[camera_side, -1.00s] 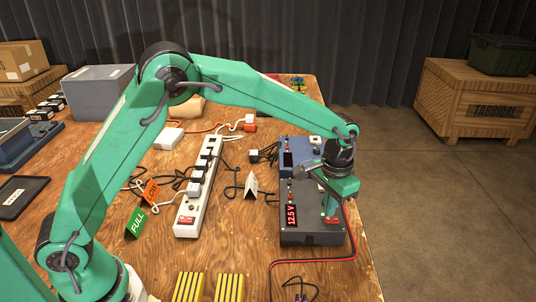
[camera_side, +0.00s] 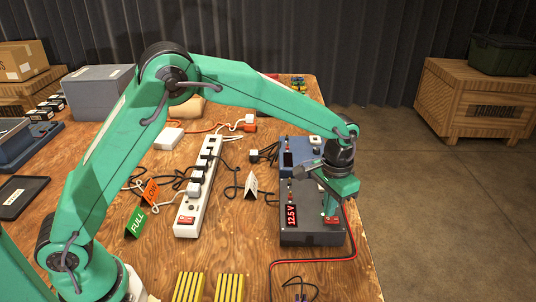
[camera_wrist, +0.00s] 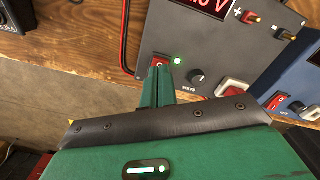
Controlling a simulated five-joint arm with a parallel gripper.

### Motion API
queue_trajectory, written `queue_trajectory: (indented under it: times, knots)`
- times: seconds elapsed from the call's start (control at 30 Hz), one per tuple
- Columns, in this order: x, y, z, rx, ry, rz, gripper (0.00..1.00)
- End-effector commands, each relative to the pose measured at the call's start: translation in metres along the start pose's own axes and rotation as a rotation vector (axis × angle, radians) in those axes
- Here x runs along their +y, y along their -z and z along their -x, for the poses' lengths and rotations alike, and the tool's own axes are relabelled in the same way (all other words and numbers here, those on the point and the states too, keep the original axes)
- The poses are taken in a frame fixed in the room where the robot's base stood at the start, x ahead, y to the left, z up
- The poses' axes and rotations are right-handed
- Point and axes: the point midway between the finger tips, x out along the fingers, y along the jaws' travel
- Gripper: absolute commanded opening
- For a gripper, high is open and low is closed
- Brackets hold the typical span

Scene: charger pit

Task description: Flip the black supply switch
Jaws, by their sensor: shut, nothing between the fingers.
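The black supply (camera_side: 300,238) is a dark box near the table's right edge, with a lit red display (camera_side: 292,215) reading 12.5 V. Its panel (camera_wrist: 212,50) fills the upper middle of the wrist view. The supply's red switch (camera_wrist: 160,58) is partly hidden behind my fingertips, beside a lit green lamp (camera_wrist: 177,61). The switch also shows in the side view (camera_side: 331,220), just below the fingers. My gripper (camera_wrist: 159,70) is shut and empty, with its tips at the switch. I cannot tell whether they touch it, or the switch's exact position.
A blue supply (camera_side: 298,158) stands right behind the black one; its red switch (camera_wrist: 277,102) shows in the wrist view. A VOLTS knob (camera_wrist: 196,77) is close to my fingers.

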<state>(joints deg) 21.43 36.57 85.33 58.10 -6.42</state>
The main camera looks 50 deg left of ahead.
Motion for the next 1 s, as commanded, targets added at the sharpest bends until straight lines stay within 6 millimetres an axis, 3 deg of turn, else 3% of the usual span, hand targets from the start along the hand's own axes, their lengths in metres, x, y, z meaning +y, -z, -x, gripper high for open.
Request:
queue_trajectory:
  times: [1.0]
  knots:
    - [0.0000, 0.0000, -0.0085, -0.001, 0.000, 0.000, 0.00]
